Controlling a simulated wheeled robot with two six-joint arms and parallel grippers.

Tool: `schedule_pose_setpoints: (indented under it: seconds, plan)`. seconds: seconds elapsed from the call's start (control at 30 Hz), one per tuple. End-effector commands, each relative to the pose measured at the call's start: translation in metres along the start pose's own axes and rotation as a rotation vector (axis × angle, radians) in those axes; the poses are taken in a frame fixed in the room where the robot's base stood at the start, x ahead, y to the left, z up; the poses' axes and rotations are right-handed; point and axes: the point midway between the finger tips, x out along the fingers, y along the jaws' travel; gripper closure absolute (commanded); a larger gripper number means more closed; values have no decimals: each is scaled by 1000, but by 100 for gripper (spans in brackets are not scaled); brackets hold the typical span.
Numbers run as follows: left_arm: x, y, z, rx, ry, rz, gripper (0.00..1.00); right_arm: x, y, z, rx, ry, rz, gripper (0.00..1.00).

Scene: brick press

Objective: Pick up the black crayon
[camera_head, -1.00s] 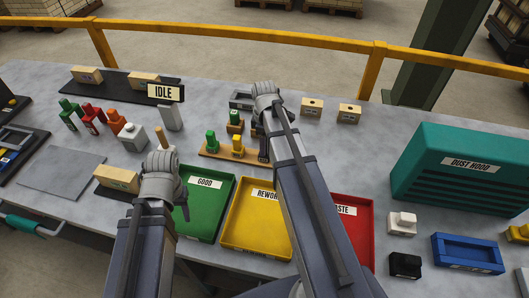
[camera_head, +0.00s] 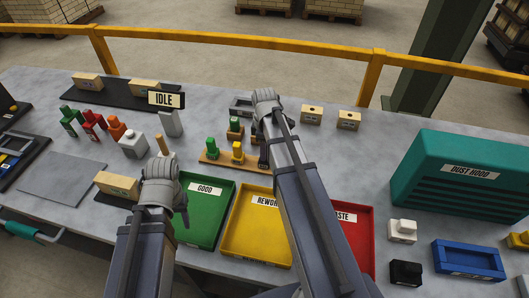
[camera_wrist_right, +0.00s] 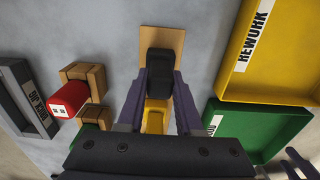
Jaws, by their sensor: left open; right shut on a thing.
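The black crayon (camera_wrist_right: 160,72) is between the fingers of my right gripper (camera_wrist_right: 160,88) in the right wrist view. It is over the wooden rack (camera_wrist_right: 163,40); I cannot tell if it still touches it. A yellow crayon (camera_wrist_right: 155,116) is just behind it in the same view. In the head view my right gripper (camera_head: 264,155) is at the right end of the rack, its fingers mostly hidden by my arm.
Green (camera_head: 212,146) and yellow (camera_head: 238,150) crayons stand on the rack. The yellow rework tray (camera_head: 250,240) and red waste tray (camera_head: 358,220) lie in front. A red crayon (camera_wrist_right: 68,98) sits in a wooden block beside the rack.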

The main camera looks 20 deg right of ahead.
Motion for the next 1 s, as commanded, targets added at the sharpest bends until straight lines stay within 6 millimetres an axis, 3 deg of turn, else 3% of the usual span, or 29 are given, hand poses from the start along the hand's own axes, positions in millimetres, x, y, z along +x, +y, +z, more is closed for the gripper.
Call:
schedule_pose_setpoints:
  seconds: [0.7,1.0]
  plan:
    - [-92,-9,5,1,0,0,50,-93,0,0,0,0,0,100]
    - [-98,-9,6,0,0,1,50,-99,0,-1,5,0,0,100]
